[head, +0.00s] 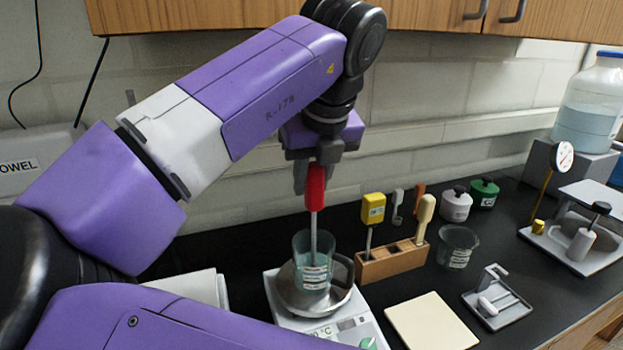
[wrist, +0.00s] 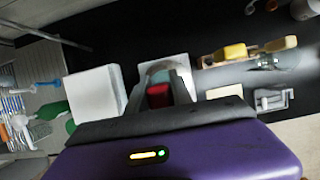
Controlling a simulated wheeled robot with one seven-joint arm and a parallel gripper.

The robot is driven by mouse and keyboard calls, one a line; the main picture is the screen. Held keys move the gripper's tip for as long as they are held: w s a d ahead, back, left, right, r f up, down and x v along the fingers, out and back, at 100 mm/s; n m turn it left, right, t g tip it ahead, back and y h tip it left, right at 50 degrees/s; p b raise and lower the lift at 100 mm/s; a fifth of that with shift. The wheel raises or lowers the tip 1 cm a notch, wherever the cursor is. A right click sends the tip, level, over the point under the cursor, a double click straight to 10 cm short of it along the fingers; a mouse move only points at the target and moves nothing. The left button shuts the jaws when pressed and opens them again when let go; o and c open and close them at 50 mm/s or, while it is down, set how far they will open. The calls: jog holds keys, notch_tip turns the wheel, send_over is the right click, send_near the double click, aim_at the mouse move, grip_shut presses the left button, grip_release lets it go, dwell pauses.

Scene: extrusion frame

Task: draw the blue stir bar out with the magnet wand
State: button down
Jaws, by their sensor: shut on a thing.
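My gripper (head: 315,170) is shut on the red handle of the magnet wand (head: 316,192). The wand hangs upright, and its thin grey shaft reaches down into a glass beaker (head: 304,250). The beaker stands on the round metal top of a white hotplate (head: 283,318) with a small display. In the wrist view the red handle (wrist: 158,95) shows between my gripper's fingers (wrist: 162,84). I cannot make out the blue stir bar; the beaker's glass, its label and the shaft leave the inside unclear.
Right of the hotplate, a wooden rack (head: 388,264) holds yellow-handled (head: 373,208) and cream-handled (head: 425,210) tools. A pale square tile (head: 432,322), another beaker (head: 458,247) and a small metal tray (head: 497,306) lie further right. A wooden cabinet (head: 400,15) hangs above.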

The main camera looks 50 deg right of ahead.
jog(key=shift+r+p, duration=3.85)
jog(key=shift+r, duration=0.3)
jog(key=shift+r+p, duration=0.4)
jog(key=shift+r, duration=2.2)
